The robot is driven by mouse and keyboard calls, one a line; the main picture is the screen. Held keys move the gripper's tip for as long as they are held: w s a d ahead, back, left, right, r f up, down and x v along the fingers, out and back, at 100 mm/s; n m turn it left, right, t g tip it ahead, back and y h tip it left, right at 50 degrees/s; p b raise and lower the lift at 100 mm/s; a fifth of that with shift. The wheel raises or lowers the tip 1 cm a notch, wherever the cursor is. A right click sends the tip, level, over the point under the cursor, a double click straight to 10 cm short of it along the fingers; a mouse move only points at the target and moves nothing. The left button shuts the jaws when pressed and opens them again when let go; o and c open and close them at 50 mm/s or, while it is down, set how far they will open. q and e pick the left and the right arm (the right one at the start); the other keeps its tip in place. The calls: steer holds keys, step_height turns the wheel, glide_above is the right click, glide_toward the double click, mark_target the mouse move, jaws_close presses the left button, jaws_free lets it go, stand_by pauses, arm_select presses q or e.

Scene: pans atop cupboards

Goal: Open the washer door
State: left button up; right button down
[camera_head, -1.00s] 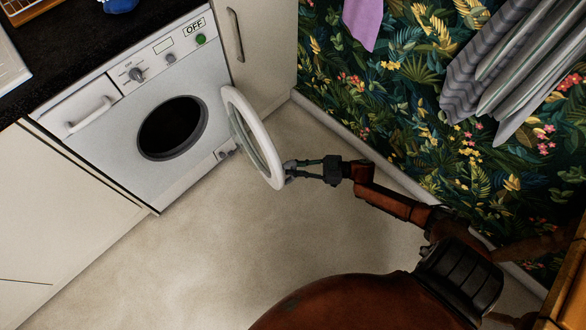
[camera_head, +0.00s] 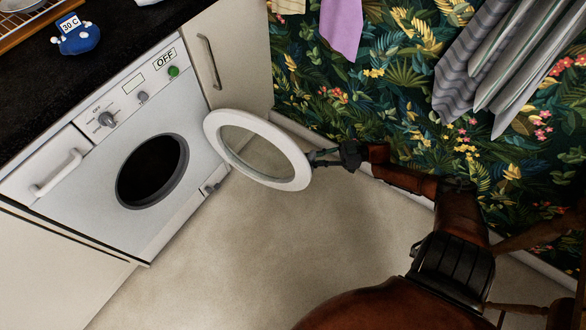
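The white washer (camera_head: 95,190) stands under the dark counter at left, its round dark drum opening (camera_head: 151,171) uncovered. Its round door (camera_head: 293,172), a white ring with a glass middle, stands swung wide open to the right. My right gripper (camera_head: 316,156) is at the door's outer right edge, partly hidden by the rim. Whether its fingers are closed on the rim cannot be seen. My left gripper is not in view.
A cream cupboard (camera_head: 235,60) stands right of the washer, beside the open door. A leafy patterned wall (camera_head: 400,100) with hanging cloths (camera_head: 490,70) runs behind my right arm. The beige floor (camera_head: 230,250) before the washer is clear.

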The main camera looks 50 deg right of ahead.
steer(key=shift+s+d+f, duration=0.1)
steer(key=shift+d+f, duration=0.1)
steer(key=shift+d, duration=0.2)
steer(key=c, duration=2.2)
jaws_free()
steer(key=shift+r, duration=0.1)
steer(key=v, duration=1.2)
steer(key=shift+a, duration=0.1)
